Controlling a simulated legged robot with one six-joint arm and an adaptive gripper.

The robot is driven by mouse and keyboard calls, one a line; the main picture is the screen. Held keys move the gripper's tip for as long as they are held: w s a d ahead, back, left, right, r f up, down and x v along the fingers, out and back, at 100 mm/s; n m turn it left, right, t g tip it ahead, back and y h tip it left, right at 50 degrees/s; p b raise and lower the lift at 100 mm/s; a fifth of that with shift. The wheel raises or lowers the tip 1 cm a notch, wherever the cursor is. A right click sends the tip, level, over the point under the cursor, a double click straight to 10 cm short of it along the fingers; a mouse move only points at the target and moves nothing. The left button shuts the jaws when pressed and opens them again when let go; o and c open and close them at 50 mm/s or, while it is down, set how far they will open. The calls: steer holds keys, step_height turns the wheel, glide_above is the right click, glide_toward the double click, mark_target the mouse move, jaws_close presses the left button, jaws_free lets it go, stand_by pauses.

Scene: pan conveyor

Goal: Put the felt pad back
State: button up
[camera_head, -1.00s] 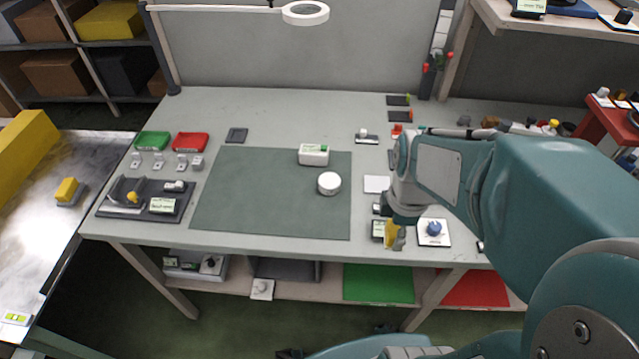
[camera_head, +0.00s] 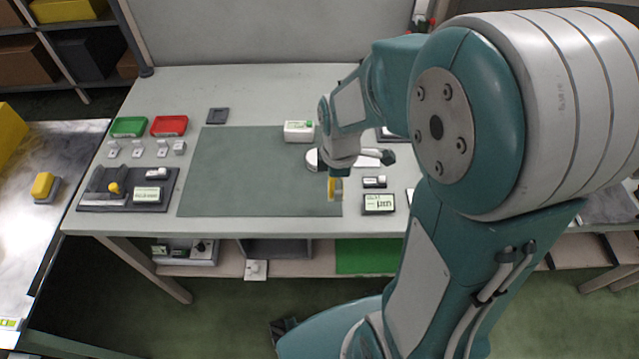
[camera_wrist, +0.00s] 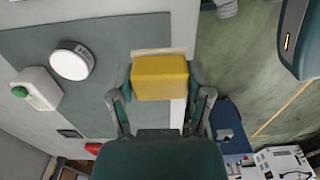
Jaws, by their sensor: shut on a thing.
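My gripper (camera_wrist: 160,84) is shut on a yellow block with a pale layer along its far edge, which I take to be the felt pad (camera_wrist: 160,78). The fingers press on its two sides. In the head view the felt pad (camera_head: 335,188) shows as a small yellow piece under my wrist. It hangs over the right edge of the dark green mat (camera_head: 230,185); its height above the mat is hard to tell. A dark grey holder tray (camera_head: 100,203) at the table's left holds a small yellow-knobbed thing and a labelled block.
A labelled black box (camera_head: 378,205) sits right of the mat. Green (camera_head: 129,127) and red (camera_head: 169,126) trays lie back left. Most of the mat is clear.

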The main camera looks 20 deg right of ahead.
glide_above(323, 201)
steer(key=f, duration=0.4)
steer(key=shift+s+d+f, duration=0.1)
steer(key=shift+d+f, duration=0.1)
steer(key=shift+f, duration=0.2)
steer(key=shift+a+f, duration=0.15)
steer(key=shift+f, duration=1.55)
steer(key=o, duration=1.1)
steer(key=shift+f, duration=0.1)
